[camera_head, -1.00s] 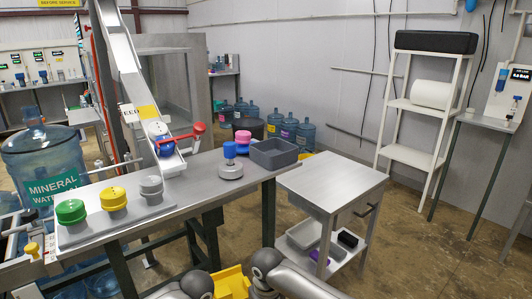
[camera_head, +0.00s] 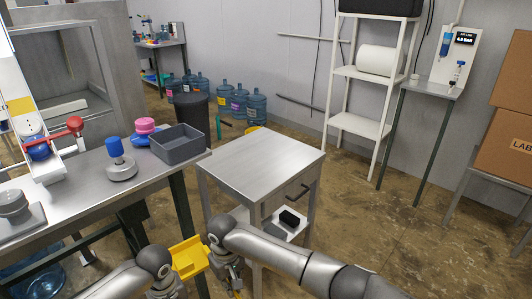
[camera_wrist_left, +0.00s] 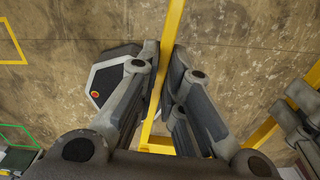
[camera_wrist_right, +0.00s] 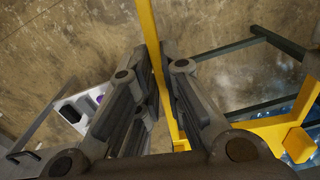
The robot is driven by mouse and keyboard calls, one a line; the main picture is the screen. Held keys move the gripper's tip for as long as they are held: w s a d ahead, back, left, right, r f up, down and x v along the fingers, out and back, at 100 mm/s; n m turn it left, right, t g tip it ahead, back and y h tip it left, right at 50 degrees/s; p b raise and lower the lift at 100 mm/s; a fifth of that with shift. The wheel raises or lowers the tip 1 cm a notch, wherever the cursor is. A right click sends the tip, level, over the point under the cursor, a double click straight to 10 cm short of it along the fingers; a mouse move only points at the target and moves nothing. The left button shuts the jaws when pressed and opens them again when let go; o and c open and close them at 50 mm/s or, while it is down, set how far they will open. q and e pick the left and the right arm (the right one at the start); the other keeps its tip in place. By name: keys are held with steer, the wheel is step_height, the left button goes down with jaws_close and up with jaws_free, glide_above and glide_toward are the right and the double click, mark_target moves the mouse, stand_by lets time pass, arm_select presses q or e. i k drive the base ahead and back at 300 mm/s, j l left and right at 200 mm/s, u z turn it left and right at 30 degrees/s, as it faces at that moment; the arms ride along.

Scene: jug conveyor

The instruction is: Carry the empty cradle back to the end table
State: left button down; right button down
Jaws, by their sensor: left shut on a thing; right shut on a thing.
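The yellow cradle (camera_head: 188,258) is low between my two arms, in front of the steel bench, and no jug shows in it. My left gripper (camera_wrist_left: 164,72) is shut on a yellow bar of the cradle in the left wrist view. My right gripper (camera_wrist_right: 160,72) is shut on another yellow bar in the right wrist view. In the head view the right gripper (camera_head: 234,274) is beside the cradle's right side; the left one is mostly hidden at the bottom edge. A small steel table (camera_head: 262,160) with a clear top stands at the bench's end.
A white shelf (camera_head: 357,125), a gauge stand (camera_head: 430,88) and cardboard boxes (camera_head: 505,150) stand at right. Open floor lies between.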

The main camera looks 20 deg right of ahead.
mark_target(268, 152)
steer(key=i+l, duration=0.15)
steer(key=l, duration=0.4)
steer(key=i+l+u, duration=0.1)
steer(key=l, duration=0.45)
steer(key=i+l, duration=0.15)
steer(key=l, duration=0.4)
steer(key=i+l+u, duration=0.1)
steer(key=l, duration=0.45)
steer(key=i+l, duration=0.1)
steer(key=l, duration=0.45)
steer(key=i+l+u, duration=0.1)
steer(key=i+l, duration=0.3)
steer(key=i, duration=0.6)
steer(key=i+j, duration=0.15)
steer(key=i, duration=0.45)
